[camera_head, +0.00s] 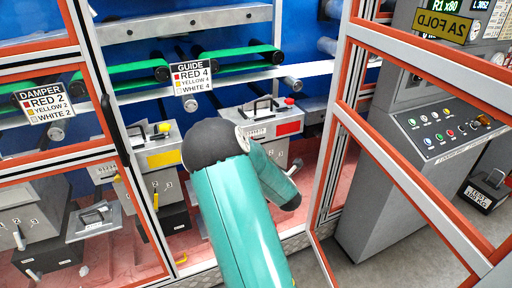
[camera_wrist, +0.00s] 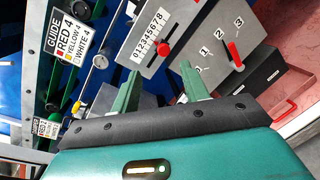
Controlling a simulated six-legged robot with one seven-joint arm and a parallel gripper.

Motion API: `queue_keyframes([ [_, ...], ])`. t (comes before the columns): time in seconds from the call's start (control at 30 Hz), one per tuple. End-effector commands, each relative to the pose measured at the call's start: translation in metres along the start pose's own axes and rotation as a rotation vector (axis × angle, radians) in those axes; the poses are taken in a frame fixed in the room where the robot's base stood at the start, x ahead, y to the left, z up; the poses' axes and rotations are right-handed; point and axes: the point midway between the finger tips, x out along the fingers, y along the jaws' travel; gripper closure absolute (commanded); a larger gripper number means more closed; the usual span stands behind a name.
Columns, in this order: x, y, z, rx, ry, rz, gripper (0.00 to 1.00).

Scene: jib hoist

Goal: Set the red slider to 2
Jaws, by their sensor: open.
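In the wrist view, a grey panel carries a slider with a red handle (camera_wrist: 164,48) beside a white scale (camera_wrist: 149,36) numbered 0 to 8. The handle stands in the lower-number half of the scale; its exact reading is unclear. My gripper (camera_wrist: 161,76) is open, with its two green fingers apart and the handle beyond the gap between their tips. I see no contact. In the head view, the red-marked unit (camera_head: 287,129) stands behind my arm, which hides part of it; my gripper's fingers cannot be made out there.
A red lever (camera_wrist: 235,55) on a 1-2-3 dial is right of the slider. A yellow-marked unit (camera_head: 163,158) stands left of my arm. Signs read GUIDE (camera_head: 190,77) RED 4 and DAMPER (camera_head: 45,102) RED 2. Orange-edged frames and a console (camera_head: 440,135) stand at right.

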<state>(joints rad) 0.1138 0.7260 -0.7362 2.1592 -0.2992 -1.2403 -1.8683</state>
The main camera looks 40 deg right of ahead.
Motion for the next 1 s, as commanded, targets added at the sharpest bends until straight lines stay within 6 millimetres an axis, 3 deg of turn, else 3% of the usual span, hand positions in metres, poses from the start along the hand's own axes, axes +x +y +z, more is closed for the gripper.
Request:
queue_keyframes([
  [0.03, -0.001, -0.012, -0.004, -0.095, 0.006, 0.026, 0.55],
  [0.2, -0.006, -0.027, -0.008, -0.337, 0.007, 0.13, 0.55],
  [0.47, 0.001, -0.028, -0.01, -0.41, 0.006, 0.168, 0.55],
  [1.0, 0.099, -0.011, -0.014, -0.406, 0.005, 0.168, 0.55],
])
